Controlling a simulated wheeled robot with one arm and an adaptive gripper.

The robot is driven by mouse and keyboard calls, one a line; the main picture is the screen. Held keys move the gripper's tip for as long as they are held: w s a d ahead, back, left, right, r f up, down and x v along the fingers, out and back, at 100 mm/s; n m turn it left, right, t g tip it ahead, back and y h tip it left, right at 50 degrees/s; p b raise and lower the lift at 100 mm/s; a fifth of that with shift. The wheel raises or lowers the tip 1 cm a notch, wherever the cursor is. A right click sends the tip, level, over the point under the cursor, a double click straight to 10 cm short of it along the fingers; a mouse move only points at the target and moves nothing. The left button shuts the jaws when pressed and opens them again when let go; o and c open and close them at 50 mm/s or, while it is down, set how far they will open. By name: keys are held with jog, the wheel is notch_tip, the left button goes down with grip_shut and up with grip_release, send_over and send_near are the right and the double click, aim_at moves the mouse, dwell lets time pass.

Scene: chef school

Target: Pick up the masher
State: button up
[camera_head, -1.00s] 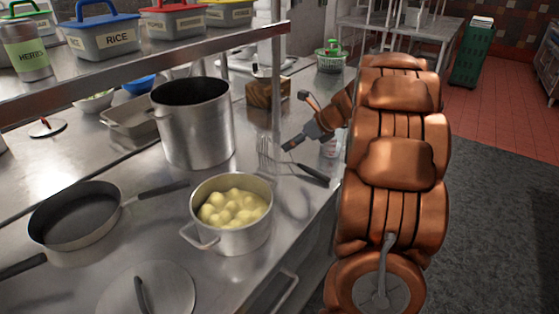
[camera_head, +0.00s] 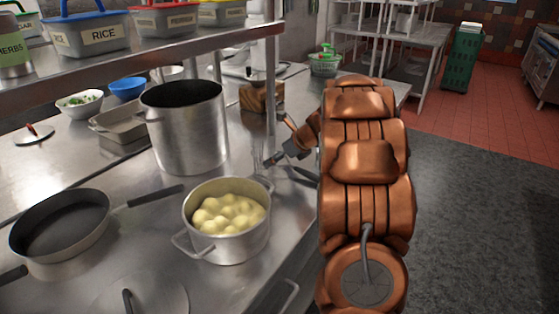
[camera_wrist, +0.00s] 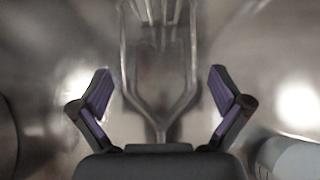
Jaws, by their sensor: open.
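The masher (camera_wrist: 161,132) lies on the steel counter, with a forked metal wire head and a dark handle. In the wrist view its wire head and neck run between the two purple-padded fingers of my gripper (camera_wrist: 159,88), apart from both. Its handle end is hidden behind the gripper body. In the head view my gripper (camera_head: 270,161) is low over the counter, open and empty, and covers much of the masher. Part of the dark masher handle (camera_head: 303,175) shows beside it.
A pot of potatoes (camera_head: 226,248) stands in front of my gripper, and a tall steel pot (camera_head: 187,130) stands to its left. A frying pan (camera_head: 62,228) is further left. A shelf post and wooden block (camera_head: 262,97) are behind. A pale rounded object (camera_wrist: 288,157) sits at lower right in the wrist view.

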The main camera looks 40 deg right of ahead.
jog(key=shift+w+a+f, duration=0.2)
jog(key=shift+w+f, duration=0.25)
jog(key=shift+f, duration=0.05)
jog(key=shift+c, duration=0.2)
jog(key=c, duration=1.1)
jog(key=shift+r, duration=0.1)
